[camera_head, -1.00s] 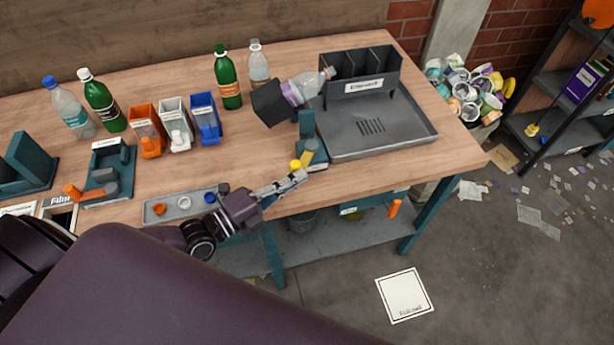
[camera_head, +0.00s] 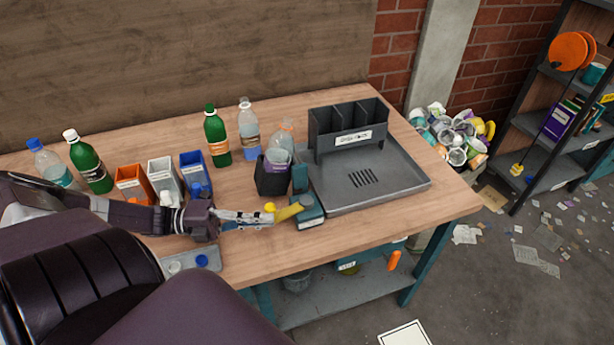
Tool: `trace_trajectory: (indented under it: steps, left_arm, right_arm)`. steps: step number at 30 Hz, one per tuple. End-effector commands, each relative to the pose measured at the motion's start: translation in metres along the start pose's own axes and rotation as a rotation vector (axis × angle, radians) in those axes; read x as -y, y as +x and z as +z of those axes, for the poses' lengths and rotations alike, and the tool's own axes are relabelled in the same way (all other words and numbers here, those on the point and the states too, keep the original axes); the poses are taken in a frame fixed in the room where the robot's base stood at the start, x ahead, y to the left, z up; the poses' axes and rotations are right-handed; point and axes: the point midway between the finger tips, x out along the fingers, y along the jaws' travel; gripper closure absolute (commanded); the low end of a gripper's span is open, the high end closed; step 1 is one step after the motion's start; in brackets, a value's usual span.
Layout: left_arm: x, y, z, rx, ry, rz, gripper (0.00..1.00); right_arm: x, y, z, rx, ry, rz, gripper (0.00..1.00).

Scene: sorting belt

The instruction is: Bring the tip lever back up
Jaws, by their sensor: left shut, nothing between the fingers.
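The tip lever is a short yellow arm (camera_head: 288,213) with a round yellow knob (camera_head: 270,207), on a teal mount (camera_head: 309,212) at the front left of the grey tray. The lever points left from the mount. The black tipping cup (camera_head: 272,177) behind it stands about upright, with a clear bottle (camera_head: 280,146) in it. My left gripper (camera_head: 268,217) is shut and empty, its fingertips at the lever's left end just below the knob. Whether they touch the lever is hard to tell. My right gripper is not in view.
The grey tray (camera_head: 410,183) with a dark divided bin (camera_head: 350,150) stands to the right. Orange, white and blue bins (camera_head: 195,175) and several bottles stand behind my left arm. A small grey tray with caps (camera_head: 212,254) lies below my wrist. The front right tabletop (camera_head: 400,222) is clear.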

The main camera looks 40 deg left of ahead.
Motion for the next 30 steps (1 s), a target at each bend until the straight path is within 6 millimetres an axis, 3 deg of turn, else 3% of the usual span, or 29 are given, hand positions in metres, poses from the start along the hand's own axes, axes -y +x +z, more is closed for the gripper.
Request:
trace_trajectory:
  steps: [1,9,30]
  left_arm:
    - [-0.005,-0.003,0.008,-0.027,0.009,0.000,1.00]
    - [-0.001,-0.012,0.020,-0.083,0.002,0.001,1.00]
    - [0.003,-0.014,0.029,-0.075,0.005,-0.002,1.00]
  right_arm:
    - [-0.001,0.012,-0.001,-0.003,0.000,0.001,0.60]
    - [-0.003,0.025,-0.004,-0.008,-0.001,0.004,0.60]
    - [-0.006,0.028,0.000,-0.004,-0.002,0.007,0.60]
